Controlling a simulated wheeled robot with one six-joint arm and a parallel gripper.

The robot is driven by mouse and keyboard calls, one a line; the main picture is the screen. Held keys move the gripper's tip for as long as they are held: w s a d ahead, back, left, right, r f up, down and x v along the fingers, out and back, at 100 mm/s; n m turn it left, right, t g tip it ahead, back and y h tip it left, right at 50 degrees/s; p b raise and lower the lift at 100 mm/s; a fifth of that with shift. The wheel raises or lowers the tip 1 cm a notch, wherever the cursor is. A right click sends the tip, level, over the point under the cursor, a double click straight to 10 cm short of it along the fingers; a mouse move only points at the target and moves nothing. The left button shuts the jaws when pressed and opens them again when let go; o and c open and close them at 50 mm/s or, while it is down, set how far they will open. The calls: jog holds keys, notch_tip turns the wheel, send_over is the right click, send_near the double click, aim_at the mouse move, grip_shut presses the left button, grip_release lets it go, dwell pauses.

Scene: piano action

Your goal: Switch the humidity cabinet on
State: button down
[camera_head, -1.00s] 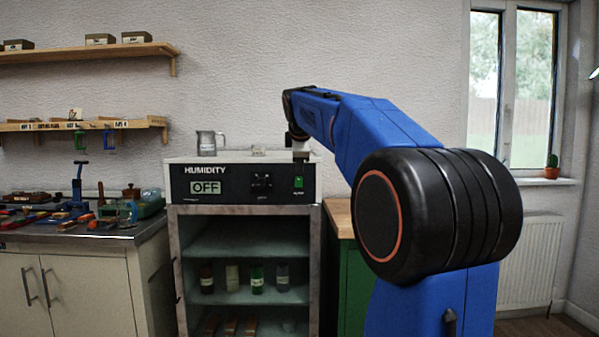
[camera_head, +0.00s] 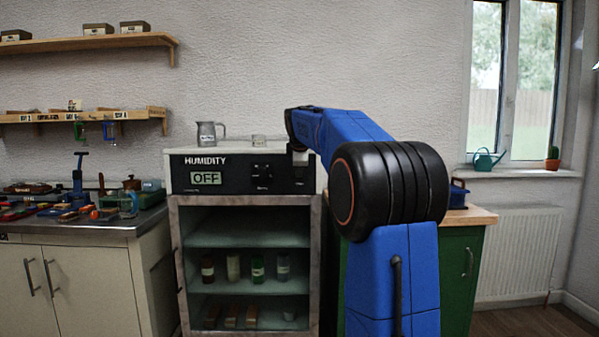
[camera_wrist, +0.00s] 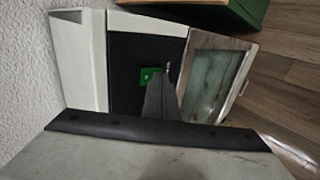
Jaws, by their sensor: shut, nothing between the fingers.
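The humidity cabinet (camera_head: 178,215) stands in the middle of the head view, with a black control panel (camera_head: 230,180) along its top. The panel's display (camera_head: 207,178) reads OFF. A dark knob (camera_head: 262,171) sits right of the display. The green switch (camera_wrist: 148,75) shows in the wrist view on the black panel; in the head view its green face cannot be made out. My gripper (camera_head: 300,158) is at the panel's right end. In the wrist view its dark finger (camera_wrist: 162,98) is shut and empty, overlapping the switch's lower edge; contact cannot be told.
A metal jug (camera_head: 207,132) and a small glass (camera_head: 259,140) stand on the cabinet top. Several bottles stand on a shelf behind the glass door. A workbench (camera_head: 80,228) with tools is at left, a green cupboard (camera_head: 460,265) at right. Wall shelves hang at upper left.

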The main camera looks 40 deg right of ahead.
dwell(0.3)
jog(key=shift+w+d+f, duration=0.1)
jog(key=shift+w+f, duration=0.05)
jog(key=shift+w, duration=0.05)
jog(key=shift+r, duration=0.2)
jog(key=shift+r, duration=0.8)
